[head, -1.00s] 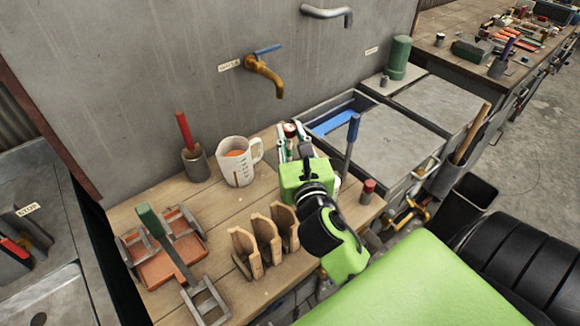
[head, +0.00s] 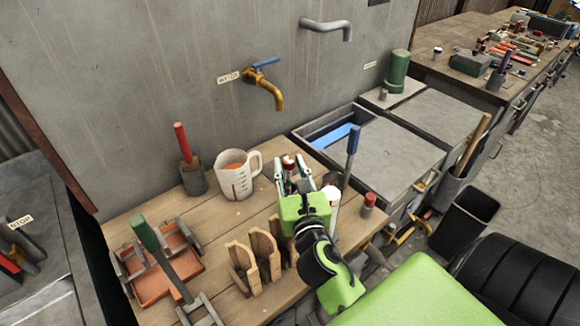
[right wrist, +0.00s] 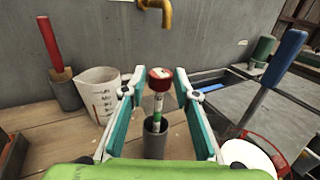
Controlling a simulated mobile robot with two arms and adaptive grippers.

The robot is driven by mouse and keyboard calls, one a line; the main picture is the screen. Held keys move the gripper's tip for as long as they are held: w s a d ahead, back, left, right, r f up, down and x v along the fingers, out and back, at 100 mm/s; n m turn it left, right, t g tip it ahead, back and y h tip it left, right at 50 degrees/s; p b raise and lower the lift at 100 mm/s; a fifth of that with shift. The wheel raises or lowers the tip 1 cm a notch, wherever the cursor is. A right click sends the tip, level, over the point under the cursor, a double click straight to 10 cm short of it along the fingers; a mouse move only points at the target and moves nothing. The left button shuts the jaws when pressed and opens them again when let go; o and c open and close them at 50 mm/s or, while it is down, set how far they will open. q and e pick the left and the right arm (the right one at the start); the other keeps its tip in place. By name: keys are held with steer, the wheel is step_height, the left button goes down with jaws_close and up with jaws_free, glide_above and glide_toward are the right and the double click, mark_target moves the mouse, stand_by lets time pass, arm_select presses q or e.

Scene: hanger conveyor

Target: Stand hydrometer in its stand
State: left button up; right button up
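The hydrometer (right wrist: 157,97), a slim white and green stem with a red top, stands nearly upright with a slight lean. Its lower end is inside a dark grey cylindrical stand (right wrist: 154,143). The red top of the hydrometer also shows in the head view (head: 289,161). My right gripper (right wrist: 160,74) has its two fingers on either side of the hydrometer, with a visible gap to each side, so it is open. It also shows in the head view (head: 292,172), where its green body hides the stand. My left gripper is not in view.
A measuring jug (head: 238,176) and a red-handled tool in a grey cup (head: 193,177) stand to the left. A blue-handled tool (head: 352,150) and a white cylinder (head: 331,198) are close on the right. Wooden holders (head: 255,262) stand in front. A tap (head: 268,88) juts from the wall.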

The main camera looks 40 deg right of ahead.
steer(key=shift+r, duration=0.1)
steer(key=b+v, duration=0.4)
steer(key=v, duration=0.8)
